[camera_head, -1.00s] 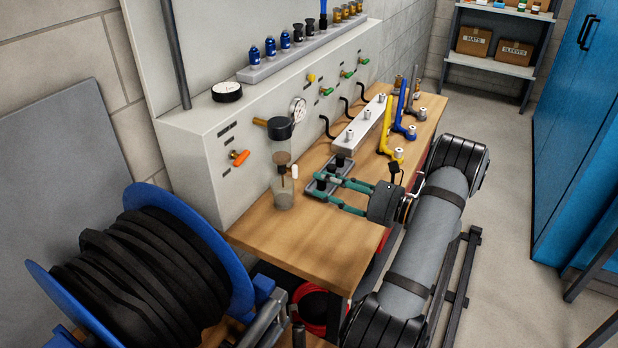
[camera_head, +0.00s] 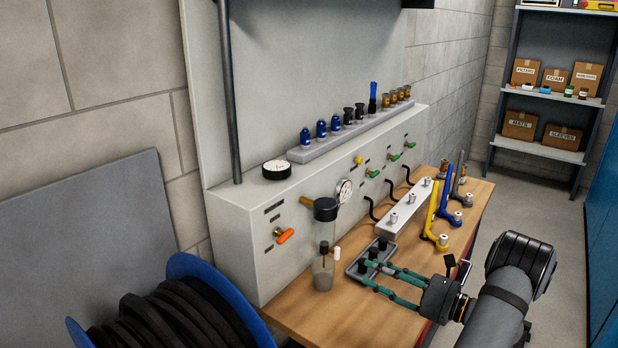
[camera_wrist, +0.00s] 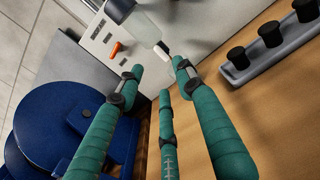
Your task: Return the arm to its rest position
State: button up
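My gripper (camera_head: 366,272) has slim teal fingers and reaches in low over the wooden bench (camera_head: 410,245) from the right. Its fingers are spread apart with nothing between them; in the wrist view the open fingers (camera_wrist: 158,80) also show empty. In the head view, the fingers overlap the near side of a small grey tray (camera_head: 357,268) with black pegs; I cannot tell whether they touch it. The tray also shows in the wrist view (camera_wrist: 262,70), to the right of the fingers. My dark wrist and thick grey arm stand at the lower right.
A white block (camera_head: 398,212) and yellow (camera_head: 433,220) and blue (camera_head: 452,205) stands are beyond. Blue, black and brass pieces line the panel ledge (camera_head: 350,140). A blue hose reel (camera_head: 205,285) is lower left.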

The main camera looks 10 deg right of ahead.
aim_at(339, 255)
jog(key=x, duration=0.9)
jog(key=shift+w+a, duration=0.25)
jog(key=shift+s+d, duration=0.1)
